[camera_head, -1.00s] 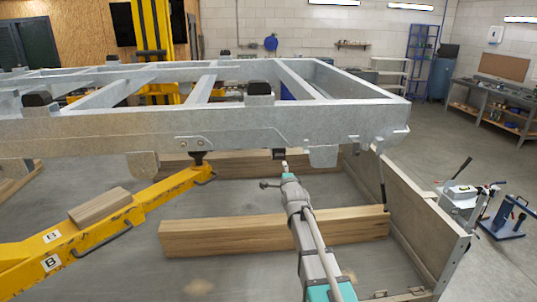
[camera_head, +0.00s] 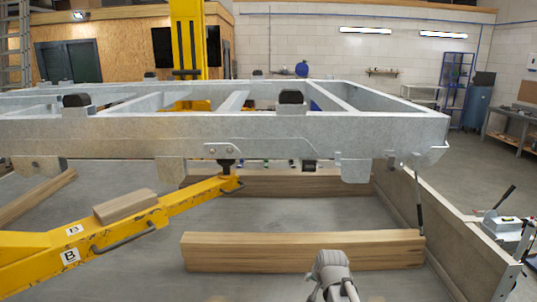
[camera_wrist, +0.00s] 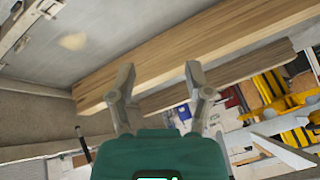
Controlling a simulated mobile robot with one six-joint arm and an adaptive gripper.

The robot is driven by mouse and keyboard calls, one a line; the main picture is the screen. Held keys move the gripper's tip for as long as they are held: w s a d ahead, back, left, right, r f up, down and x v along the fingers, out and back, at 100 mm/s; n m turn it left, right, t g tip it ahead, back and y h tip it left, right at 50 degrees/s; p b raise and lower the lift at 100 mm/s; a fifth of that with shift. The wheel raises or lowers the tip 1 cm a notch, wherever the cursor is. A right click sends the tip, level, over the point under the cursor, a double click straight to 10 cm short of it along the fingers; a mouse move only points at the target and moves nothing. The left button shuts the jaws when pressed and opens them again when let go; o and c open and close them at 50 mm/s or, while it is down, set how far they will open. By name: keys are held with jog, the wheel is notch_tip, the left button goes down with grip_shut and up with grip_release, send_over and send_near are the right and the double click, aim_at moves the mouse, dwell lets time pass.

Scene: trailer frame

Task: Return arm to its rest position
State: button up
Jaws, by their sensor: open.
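My gripper (camera_wrist: 158,78) shows in the wrist view with its two grey fingers spread apart and nothing between them. A wooden beam (camera_wrist: 200,42) lies behind the fingertips in that view; I cannot tell the gap. In the head view only a grey part of my arm shows at the bottom edge, in front of the long wooden beam (camera_head: 300,252). The fingers cannot be made out there. The galvanized trailer frame (camera_head: 120,135) stands beyond, well apart from the arm.
A yellow lift arm (camera_head: 150,225) reaches under the frame from the left, with a wood block (camera_head: 125,205) on it. A wooden side panel (camera_head: 440,225) stands at right. A second beam (camera_head: 280,184) lies farther back. Bare floor (camera_head: 300,212) lies between the beams.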

jog(key=s+d+f+n+g+b, duration=0.1)
jog(key=s+f+n+g, duration=0.1)
jog(key=s, duration=0.5)
jog(key=s+f+n+g+h+b, duration=0.1)
jog(key=s+f+n+g+b, duration=0.1)
jog(key=s, duration=0.5)
notch_tip(320, 180, down, 2)
jog(key=shift+s+d+f+n+g, duration=0.1)
jog(key=shift+s+d+n+g, duration=0.25)
jog(key=shift+g, duration=0.55)
jog(key=shift+w, duration=0.15)
